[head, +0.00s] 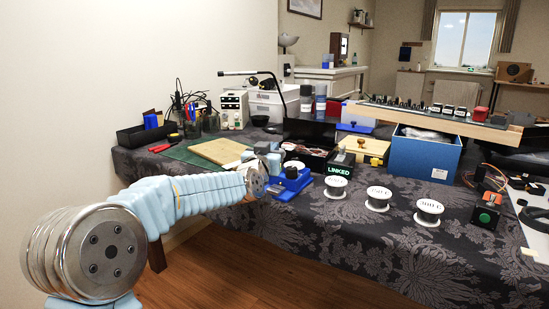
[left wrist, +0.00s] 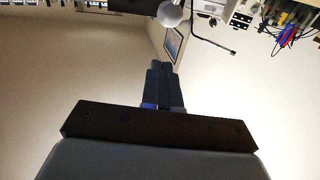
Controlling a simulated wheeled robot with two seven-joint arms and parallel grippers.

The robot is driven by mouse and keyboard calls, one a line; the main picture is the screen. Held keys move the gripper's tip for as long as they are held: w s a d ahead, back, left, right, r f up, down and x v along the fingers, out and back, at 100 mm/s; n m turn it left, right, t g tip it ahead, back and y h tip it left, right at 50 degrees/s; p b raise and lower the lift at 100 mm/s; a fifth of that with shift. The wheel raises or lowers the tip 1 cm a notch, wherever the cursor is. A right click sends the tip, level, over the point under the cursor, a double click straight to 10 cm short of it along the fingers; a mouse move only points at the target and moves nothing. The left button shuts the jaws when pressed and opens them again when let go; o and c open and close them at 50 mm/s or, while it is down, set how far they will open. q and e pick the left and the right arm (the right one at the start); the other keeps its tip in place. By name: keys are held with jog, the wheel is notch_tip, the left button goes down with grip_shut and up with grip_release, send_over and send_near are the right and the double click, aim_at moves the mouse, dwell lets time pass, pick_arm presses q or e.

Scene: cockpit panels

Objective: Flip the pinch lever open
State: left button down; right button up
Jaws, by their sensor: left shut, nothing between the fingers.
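My left arm reaches in from the left, and my left gripper (head: 270,158) is over the table's left front part, partly hidden behind my own wrist. In the left wrist view the two dark fingers (left wrist: 163,88) are together with nothing between them. A blue device with a black round part (head: 291,184) sits on the table just right of and below the gripper, apart from what I can see of it. I cannot clearly make out which part is the pinch lever or how it stands. My right gripper is not in view.
A small "LINKED" sign (head: 338,171) and several labelled white spools (head: 378,198) stand to the right. A yellow box (head: 368,148) and a blue bin (head: 424,158) are behind. A green mat with a wooden board (head: 219,151) lies behind the arm. The front tablecloth (head: 330,230) is clear.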

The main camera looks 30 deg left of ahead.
pick_arm(q)
jog(key=s+d+r+p, duration=0.1)
jog(key=s+r, duration=0.2)
jog(key=s, duration=0.4)
jog(key=shift+s+d+r, duration=0.25)
jog(key=shift+s+r, duration=0.1)
jog(key=shift+s, duration=0.05)
